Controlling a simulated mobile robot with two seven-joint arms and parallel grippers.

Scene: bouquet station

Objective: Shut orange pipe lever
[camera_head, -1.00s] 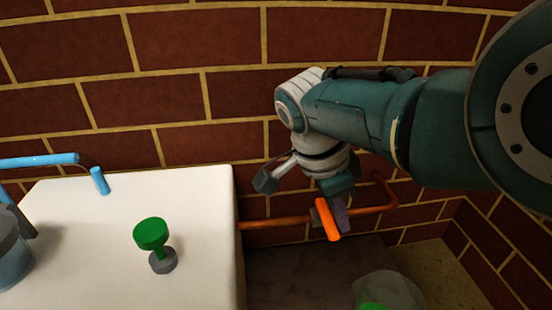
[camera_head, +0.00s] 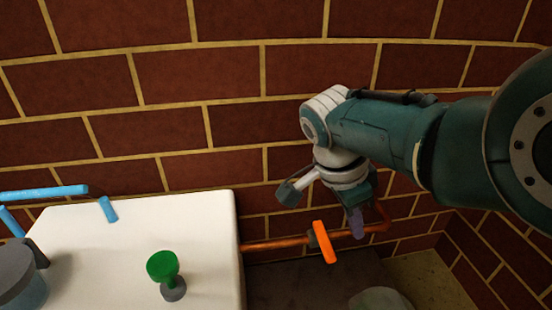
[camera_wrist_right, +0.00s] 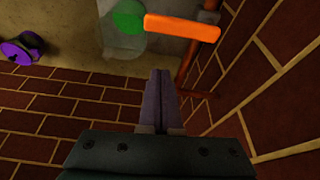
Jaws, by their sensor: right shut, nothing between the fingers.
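The orange lever (camera_head: 324,242) is a short bar on the orange pipe (camera_head: 275,244), which runs along the brick wall. The lever lies crosswise to the pipe. In the right wrist view the lever (camera_wrist_right: 183,27) points left from the pipe (camera_wrist_right: 187,70). My right gripper (camera_head: 355,222) is shut and empty, with purple-grey fingers, just right of the lever in the head view and apart from it. In the wrist view the fingers (camera_wrist_right: 157,100) are together below the lever. My left gripper is not in view.
A white-topped block (camera_head: 205,225) stands left of the pipe, with a green knob (camera_head: 162,266) on it. A blue pipe (camera_head: 45,192) with a blue handle (camera_head: 108,209) is at far left. A clear rounded container (camera_head: 380,299) sits low. The brick wall is close behind.

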